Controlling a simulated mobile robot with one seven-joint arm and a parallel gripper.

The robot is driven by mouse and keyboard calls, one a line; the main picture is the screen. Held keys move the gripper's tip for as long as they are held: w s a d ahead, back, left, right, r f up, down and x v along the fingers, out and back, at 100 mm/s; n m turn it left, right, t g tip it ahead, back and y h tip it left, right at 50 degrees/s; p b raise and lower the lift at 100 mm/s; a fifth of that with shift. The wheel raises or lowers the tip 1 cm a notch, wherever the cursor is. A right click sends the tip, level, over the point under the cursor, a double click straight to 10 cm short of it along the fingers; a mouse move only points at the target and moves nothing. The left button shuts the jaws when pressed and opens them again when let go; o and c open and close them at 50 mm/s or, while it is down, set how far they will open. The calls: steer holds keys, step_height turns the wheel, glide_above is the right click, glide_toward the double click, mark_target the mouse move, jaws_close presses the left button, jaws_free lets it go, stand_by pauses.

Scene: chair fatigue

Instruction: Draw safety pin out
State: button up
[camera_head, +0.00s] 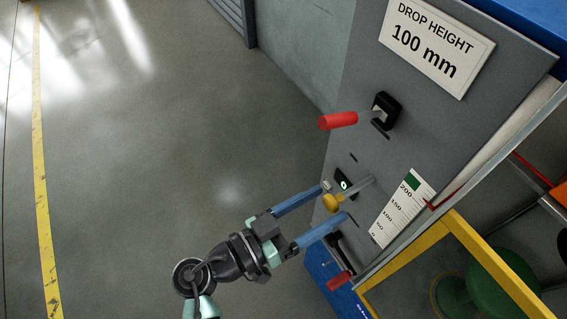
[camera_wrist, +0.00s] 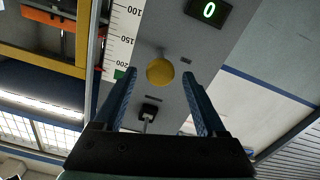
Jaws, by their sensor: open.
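The safety pin shows as a round yellow knob (camera_head: 332,203) on a pale shaft that runs to the grey machine panel (camera_head: 317,235). In the wrist view the yellow knob (camera_wrist: 160,72) sits near the middle, between the fingertips. My gripper (camera_head: 337,202) is open, its two blue fingers pointing at the panel on either side of the knob. The wrist view of my gripper (camera_wrist: 159,77) shows a gap between the knob and each finger. The shaft is mostly hidden behind the knob in that view.
A red handle (camera_head: 338,121) sticks out above the pin, and another red-ended lever (camera_head: 340,280) sits below it. A scale plate (camera_head: 402,208) and a small display (camera_wrist: 208,10) are close by. A yellow frame (camera_head: 490,262) stands at lower right. Open floor (camera_head: 150,150) lies left.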

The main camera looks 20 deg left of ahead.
steer(key=b+v, duration=0.4)
steer(key=v, duration=0.9)
